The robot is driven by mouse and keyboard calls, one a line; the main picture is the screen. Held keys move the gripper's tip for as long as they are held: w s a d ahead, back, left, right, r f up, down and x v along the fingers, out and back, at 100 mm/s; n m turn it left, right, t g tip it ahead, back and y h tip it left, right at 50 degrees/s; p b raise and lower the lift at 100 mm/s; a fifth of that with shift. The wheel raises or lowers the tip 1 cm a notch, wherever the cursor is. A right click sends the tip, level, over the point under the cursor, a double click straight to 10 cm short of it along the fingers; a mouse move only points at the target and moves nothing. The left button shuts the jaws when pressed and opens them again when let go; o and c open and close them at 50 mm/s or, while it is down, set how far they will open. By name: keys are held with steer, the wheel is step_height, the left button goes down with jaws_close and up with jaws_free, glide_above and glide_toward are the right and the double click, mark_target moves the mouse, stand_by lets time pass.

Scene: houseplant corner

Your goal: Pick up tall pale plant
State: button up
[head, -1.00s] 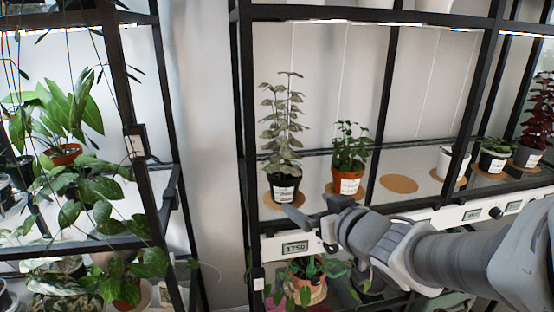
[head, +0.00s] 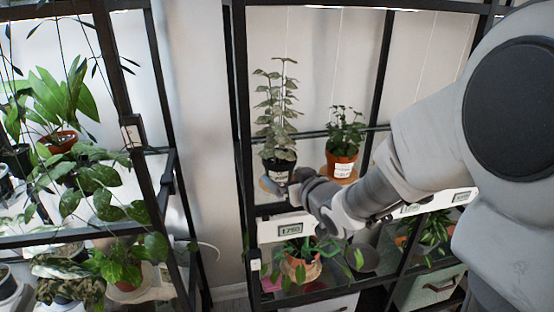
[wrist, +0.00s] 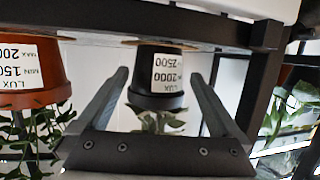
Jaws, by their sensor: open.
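The tall pale plant (head: 277,105) stands upright in a black pot (head: 278,169) with a white label, at the left end of the middle shelf. The black pot also shows in the wrist view (wrist: 157,82), where the picture is upside down and the leaves hang below it. My gripper (wrist: 158,77) is open, with one finger on each side of the black pot. Gaps show between the fingers and the pot. In the head view my gripper (head: 282,186) is low in front of the pot and hides part of its base.
A green plant in an orange pot (head: 341,165) stands just right of the pale plant; this pot (wrist: 32,70) is close to one finger in the wrist view. A black shelf post (head: 241,120) rises close on the left. Potted plants fill the shelf below.

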steer(key=b+x, duration=0.1)
steer(key=x, duration=0.3)
steer(key=shift+w+f, duration=0.15)
steer(key=shift+w, duration=0.2)
steer(key=c, duration=1.2)
steer(key=shift+c, duration=0.2)
